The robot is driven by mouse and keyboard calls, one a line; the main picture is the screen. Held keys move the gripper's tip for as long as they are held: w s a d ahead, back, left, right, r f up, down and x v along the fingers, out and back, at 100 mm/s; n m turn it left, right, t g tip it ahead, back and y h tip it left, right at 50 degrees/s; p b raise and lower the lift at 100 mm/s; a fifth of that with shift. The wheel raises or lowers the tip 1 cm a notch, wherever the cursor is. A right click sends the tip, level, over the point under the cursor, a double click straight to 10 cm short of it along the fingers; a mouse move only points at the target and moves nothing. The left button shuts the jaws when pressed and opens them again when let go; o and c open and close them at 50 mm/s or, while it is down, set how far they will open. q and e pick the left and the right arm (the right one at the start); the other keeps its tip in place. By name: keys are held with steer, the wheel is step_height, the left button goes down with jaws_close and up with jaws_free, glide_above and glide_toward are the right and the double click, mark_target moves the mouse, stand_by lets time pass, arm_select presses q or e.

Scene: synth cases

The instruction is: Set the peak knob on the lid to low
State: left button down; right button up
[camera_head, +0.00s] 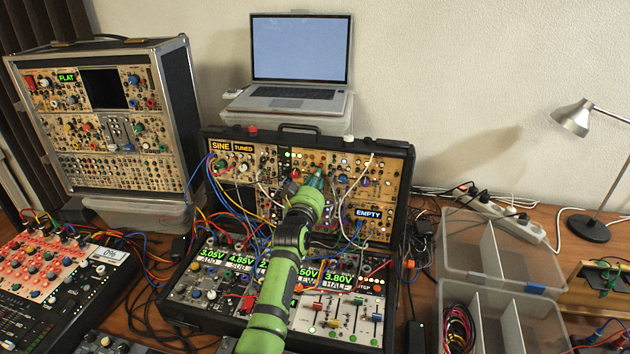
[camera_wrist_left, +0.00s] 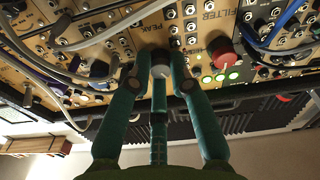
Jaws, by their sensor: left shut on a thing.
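The lid (camera_head: 404,160) of the middle case stands up at the back, filled with synth modules and patch cables. My left gripper (camera_head: 315,181) reaches up to the middle of its panel. The word PEAK is printed on the panel close by, so this appears to be the peak knob. Its pointer and setting cannot be made out. In the head view the gripper hides the knob. My right gripper is not in view.
A red knob (camera_wrist_left: 222,52) and lit green buttons sit close beside the held knob. Patch cables (camera_wrist_left: 270,30) hang near the fingers. A laptop (camera_head: 300,60) stands behind the lid. Clear plastic boxes (camera_head: 480,284) stand at the right.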

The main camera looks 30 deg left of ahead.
arm_select(q)
steer(key=shift+r+n+g+y+p, duration=0.1)
steer(key=shift+n+g+y+p, duration=0.4)
steer(key=shift+n, duration=1.75)
steer(key=shift+n+t+y+p, duration=0.1)
steer(key=shift+n+p, duration=0.8)
steer(key=shift+n, duration=1.4)
steer(key=shift+r+n+g+y+p, duration=0.1)
steer(key=shift+n+g+y+p, duration=0.4)
steer(key=shift+n, duration=1.75)
steer(key=shift+f, duration=0.1)
steer(key=c, duration=1.1)
jaws_free()
steer(key=shift+c, duration=0.2)
